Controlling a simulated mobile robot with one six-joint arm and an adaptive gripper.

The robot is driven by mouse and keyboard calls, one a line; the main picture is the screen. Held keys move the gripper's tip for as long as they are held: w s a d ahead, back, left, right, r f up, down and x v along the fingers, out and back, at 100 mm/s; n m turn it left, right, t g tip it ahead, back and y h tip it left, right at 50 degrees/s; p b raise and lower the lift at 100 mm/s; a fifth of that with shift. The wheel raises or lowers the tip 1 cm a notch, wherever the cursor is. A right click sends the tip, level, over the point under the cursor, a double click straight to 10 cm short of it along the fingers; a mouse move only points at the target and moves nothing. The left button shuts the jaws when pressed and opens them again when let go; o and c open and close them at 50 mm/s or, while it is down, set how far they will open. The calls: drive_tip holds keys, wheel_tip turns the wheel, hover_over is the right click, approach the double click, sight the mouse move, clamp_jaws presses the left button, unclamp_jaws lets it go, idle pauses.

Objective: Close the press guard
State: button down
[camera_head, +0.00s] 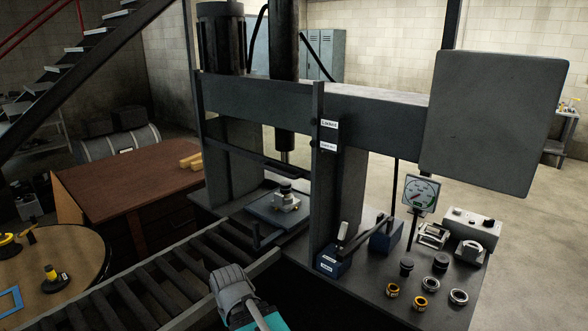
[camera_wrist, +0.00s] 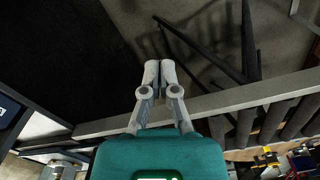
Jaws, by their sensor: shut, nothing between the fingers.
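The press (camera_head: 285,92) stands in the middle of the head view, a dark grey frame with a vertical ram. A dark horizontal bar (camera_head: 255,158) crosses its opening; I cannot tell whether it is the guard's lower edge. The opening below it is uncovered, and a metal part (camera_head: 286,200) on the press plate (camera_head: 262,214) shows there. Two small labels (camera_head: 329,125) sit on the right post. My gripper (camera_head: 229,278) is in front of the press, above the roller conveyor, apart from the press. In the wrist view its fingertips (camera_wrist: 160,70) are together and empty.
The roller conveyor (camera_head: 150,285) runs in front of the press. At right, a dark bench (camera_head: 370,281) holds a lever pump (camera_head: 335,262), a gauge (camera_head: 421,192) and several rings. A large grey panel (camera_head: 494,123) hangs above it. A brown desk (camera_head: 125,180) stands left.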

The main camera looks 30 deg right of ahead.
drive_tip(key=shift+d, duration=0.25)
drive_tip(key=w+d+r+m+t+h+p, duration=0.1)
drive_tip(key=w+d+r+m+h+p, duration=0.1)
drive_tip(key=w+d+r+m+p, duration=0.3)
drive_tip(key=w+d+r+m+t+h+p, duration=0.2)
drive_tip(key=w+d+r+m+p, duration=0.3)
drive_tip(key=d+r+p, duration=0.8)
drive_tip(key=w+d+r+m+t+h+p, duration=0.1)
drive_tip(key=w+d+r+m+h+p, duration=0.3)
drive_tip(key=w+d+r+p, duration=0.5)
wheel_tip(320, 180, up, 14)
drive_tip(key=w+m+p, duration=0.1)
drive_tip(key=p, duration=0.7)
drive_tip(key=shift+w+d, duration=0.15)
drive_tip(key=shift+d, duration=0.1)
drive_tip(key=shift+d+f, duration=0.1)
drive_tip(key=shift+f, duration=0.1)
drive_tip(key=b, duration=0.7)
hover_over(302, 172)
drive_tip(key=s+a, duration=0.2)
drive_tip(key=f, duration=0.7)
drive_tip(key=shift+w, duration=0.2)
drive_tip(key=shift+f+b, duration=0.3)
drive_tip(key=shift+b, duration=0.05)
drive_tip(key=shift+w+a+f+b, duration=0.1)
drive_tip(key=shift+w+f+b, duration=0.1)
drive_tip(key=shift+f+b, duration=1.3)
